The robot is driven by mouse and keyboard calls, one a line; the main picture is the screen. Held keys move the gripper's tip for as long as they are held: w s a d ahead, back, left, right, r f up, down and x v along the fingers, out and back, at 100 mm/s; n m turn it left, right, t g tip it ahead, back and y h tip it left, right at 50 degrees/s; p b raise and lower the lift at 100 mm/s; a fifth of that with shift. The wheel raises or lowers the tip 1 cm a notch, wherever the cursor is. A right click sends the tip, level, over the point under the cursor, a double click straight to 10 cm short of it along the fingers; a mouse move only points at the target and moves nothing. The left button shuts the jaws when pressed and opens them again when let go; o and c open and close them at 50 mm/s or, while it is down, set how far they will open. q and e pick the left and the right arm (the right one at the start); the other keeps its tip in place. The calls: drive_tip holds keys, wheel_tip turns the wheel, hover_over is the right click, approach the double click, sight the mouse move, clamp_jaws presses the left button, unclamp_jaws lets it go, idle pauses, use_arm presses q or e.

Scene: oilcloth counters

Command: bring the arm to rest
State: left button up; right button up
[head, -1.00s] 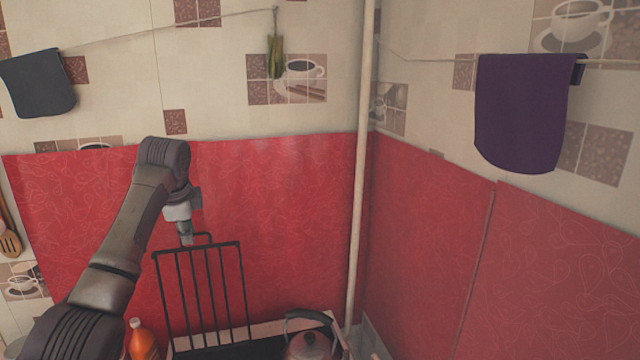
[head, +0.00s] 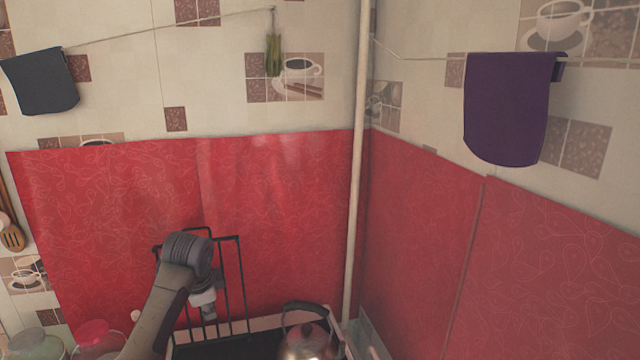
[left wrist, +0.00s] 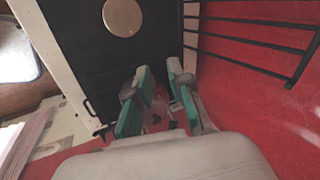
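My left arm (head: 172,300) comes in from the lower left of the head view, its dark wrist joint in front of the black rack. In that view the gripper's fingers cannot be made out below the wrist. In the left wrist view my left gripper (left wrist: 158,95) shows two teal-padded fingers standing apart with nothing held between them. My right arm and gripper are in neither view.
A black barred rack (head: 232,275) stands against the red oilcloth (head: 285,210), close to my left wrist. A kettle (head: 309,343) sits to its right. Jars (head: 38,345) stand at lower left. A pale pipe (head: 355,190) rises in the corner. A dark stove top (left wrist: 155,50) shows in the wrist view.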

use_arm(q)
drive_tip(key=s+d+f+n+h, duration=0.1)
drive_tip(key=s+d+f+n, duration=0.1)
drive_tip(key=s+f, duration=0.65)
drive_tip(key=s+d+f+n, duration=0.2)
drive_tip(key=s+f, duration=0.6)
drive_tip(key=s, duration=0.2)
drive_tip(key=s+n, duration=0.7)
drive_tip(key=s, duration=1.7)
wheel_tip(320, 180, down, 34)
drive_tip(key=g+b, duration=0.2)
drive_tip(key=b, duration=0.6)
drive_tip(key=s+a+f+b, duration=0.1)
drive_tip(key=s+f+b, duration=0.2)
drive_tip(key=s+f, duration=0.5)
drive_tip(key=s+a+f+g+b, duration=0.1)
drive_tip(key=s+f+b, duration=0.2)
drive_tip(key=s+f, duration=0.6)
wheel_tip(320, 180, down, 6)
drive_tip(key=shift+a+r+m, duration=0.25)
drive_tip(key=shift+a+m, duration=0.05)
drive_tip(key=shift+m, duration=0.1)
